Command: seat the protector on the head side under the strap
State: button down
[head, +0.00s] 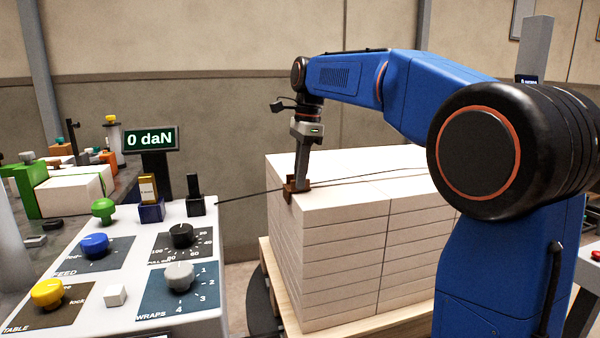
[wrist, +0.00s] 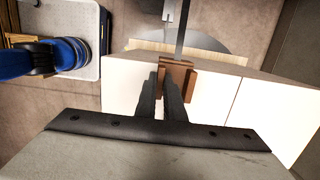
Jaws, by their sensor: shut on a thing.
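The brown protector (head: 297,188) is at the near top edge of the white ream stack (head: 345,225) in the head view. My gripper (head: 300,180) points down and is shut on it. In the wrist view the gripper fingers (wrist: 163,105) grip the protector (wrist: 178,78) at the stack's edge. The dark strap (head: 252,196) runs from the console to the protector and on across the stack top. In the wrist view the strap (wrist: 184,30) reaches the protector from the far side. Whether the strap lies over or under the protector cannot be told.
A console (head: 135,270) with coloured knobs stands at the left, with a display (head: 151,139) reading 0 daN. The stack rests on a wooden pallet (head: 285,305). A bench with green and white items (head: 70,190) is at the far left. Space above the stack is partly filled by my arm.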

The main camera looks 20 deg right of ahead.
jog(key=shift+f, duration=0.1)
jog(key=c, duration=1.8)
grip_release()
jog(key=shift+o, duration=0.2)
notch_tip(320, 180, up, 17)
jog(key=d, duration=0.2)
jog(key=s+d+f+n+t, duration=0.2)
jog(key=s+f+n, duration=0.7)
jog(key=s+f, duration=0.7)
jog(key=s+d+f+n+t+h, duration=0.1)
jog(key=s+d+f+n+t, duration=0.1)
jog(key=s+f+n, duration=0.7)
jog(key=s+d+f, duration=0.1)
jog(key=s+f, duration=0.7)
jog(key=f, duration=0.6)
jog(key=shift+s+f+t, duration=0.2)
jog(key=shift+f+t, duration=0.05)
jog(key=shift+t, duration=0.15)
